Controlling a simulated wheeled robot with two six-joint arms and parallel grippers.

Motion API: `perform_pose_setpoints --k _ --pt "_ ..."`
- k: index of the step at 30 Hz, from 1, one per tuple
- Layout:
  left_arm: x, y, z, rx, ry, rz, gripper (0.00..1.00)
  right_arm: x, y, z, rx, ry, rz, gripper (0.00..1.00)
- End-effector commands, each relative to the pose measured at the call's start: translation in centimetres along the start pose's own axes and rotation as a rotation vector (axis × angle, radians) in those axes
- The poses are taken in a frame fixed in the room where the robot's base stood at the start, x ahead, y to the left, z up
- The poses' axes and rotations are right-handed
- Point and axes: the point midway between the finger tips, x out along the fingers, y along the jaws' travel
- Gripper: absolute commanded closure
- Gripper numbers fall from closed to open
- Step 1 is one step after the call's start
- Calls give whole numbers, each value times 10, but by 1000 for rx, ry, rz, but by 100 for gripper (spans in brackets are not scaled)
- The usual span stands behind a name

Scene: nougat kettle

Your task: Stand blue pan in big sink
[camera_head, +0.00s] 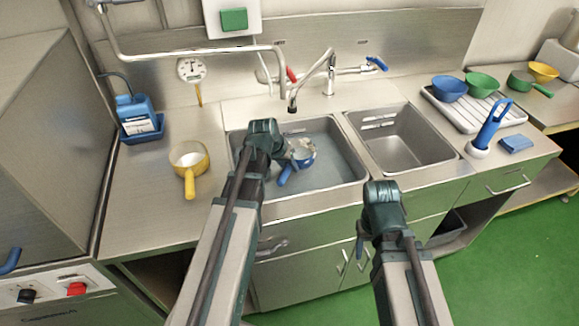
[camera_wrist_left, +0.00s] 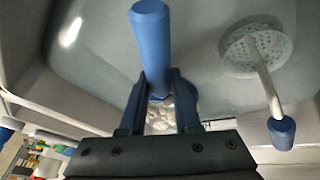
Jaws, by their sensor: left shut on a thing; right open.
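The blue pan (camera_head: 304,160) shows in the head view over the big sink (camera_head: 344,168), the left basin. Its blue handle (camera_head: 284,177) points toward the front left, and pale matter shows in its bowl. My left gripper (camera_head: 284,154) is shut on the pan. In the left wrist view the handle (camera_wrist_left: 150,35) rises past the fingers of the left gripper (camera_wrist_left: 160,92), and the bowl is mostly hidden behind them. I cannot tell whether the pan touches the sink floor. My right gripper (camera_head: 383,190) is open in front of the counter, away from the pan.
The faucet (camera_head: 331,75) stands behind the basins; the small sink (camera_head: 408,140) is to the right. A yellow pan (camera_head: 188,158) lies left. Bowls stand on a rack (camera_head: 462,115) at right. In the left wrist view, a perforated disc (camera_wrist_left: 240,62) with a blue-ended rod lies nearby.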

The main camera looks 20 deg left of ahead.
Motion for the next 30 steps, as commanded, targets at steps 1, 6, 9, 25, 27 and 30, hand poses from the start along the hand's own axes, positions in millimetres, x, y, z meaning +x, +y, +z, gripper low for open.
perform_pose_setpoints --k 1,6,9,25,27,30 --pt "9 -2 3 0 1 0 100 10 -1 -1 0 0 0 44" --pt "23 -5 9 0 1 0 100 25 -2 -2 0 0 0 44" --pt "31 -7 13 0 1 0 100 34 -3 -2 0 0 0 44" --pt "71 -15 29 0 1 0 100 78 -7 -5 -1 0 0 44" --pt "73 -16 30 0 1 0 100 80 -8 -5 -1 0 0 44" --pt "74 -16 30 0 1 0 100 81 -8 -5 -1 0 0 44"
